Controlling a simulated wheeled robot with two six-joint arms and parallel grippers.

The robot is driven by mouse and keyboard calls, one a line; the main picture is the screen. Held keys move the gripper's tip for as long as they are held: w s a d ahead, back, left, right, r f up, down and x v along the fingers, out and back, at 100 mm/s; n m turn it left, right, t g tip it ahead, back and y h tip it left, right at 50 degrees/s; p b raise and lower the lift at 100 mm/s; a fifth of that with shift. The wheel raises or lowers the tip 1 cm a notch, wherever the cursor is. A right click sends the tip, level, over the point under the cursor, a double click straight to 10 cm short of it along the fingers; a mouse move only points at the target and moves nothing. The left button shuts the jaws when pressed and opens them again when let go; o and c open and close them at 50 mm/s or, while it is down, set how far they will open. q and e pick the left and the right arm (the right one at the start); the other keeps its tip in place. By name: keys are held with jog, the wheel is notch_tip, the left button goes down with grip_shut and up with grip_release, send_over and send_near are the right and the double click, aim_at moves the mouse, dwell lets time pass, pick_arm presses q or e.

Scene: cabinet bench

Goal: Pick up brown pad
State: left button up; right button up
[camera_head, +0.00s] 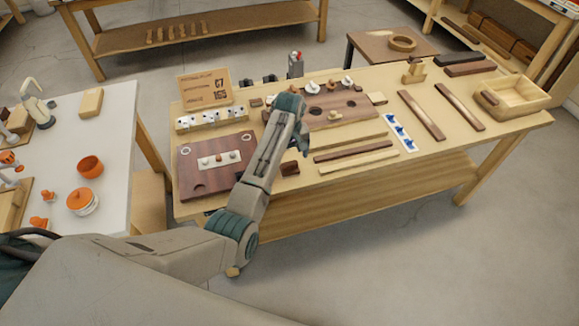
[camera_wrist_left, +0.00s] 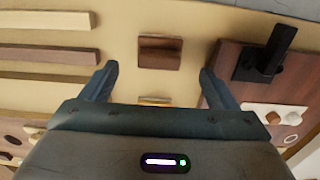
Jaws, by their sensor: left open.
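The brown pad (camera_head: 290,169) is a small dark brown block lying flat near the front edge of the wooden bench. In the left wrist view the brown pad (camera_wrist_left: 160,53) lies ahead of the fingertips, centred between their lines and apart from both. My left gripper (camera_head: 302,143) hangs over the bench, behind the pad in the head view, and its forearm hides part of the bench. In the wrist view my left gripper (camera_wrist_left: 158,72) is open with nothing between its fingers. My right gripper does not show.
Long wooden strips (camera_head: 355,156) lie right of the pad. A dark board (camera_head: 190,178) with a white plate lies to its left. A black handle (camera_wrist_left: 266,55) stands on a dark board beside the right finger in the wrist view. Bare bench surrounds the pad.

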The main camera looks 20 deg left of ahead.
aim_at(290, 163)
pick_arm(q)
notch_tip(290, 163, down, 4)
jog(key=shift+w+f+p, duration=0.1)
jog(key=shift+f+p, duration=0.1)
jog(key=shift+p, duration=0.6)
jog(key=shift+f, duration=0.3)
jog(key=c, duration=1.1)
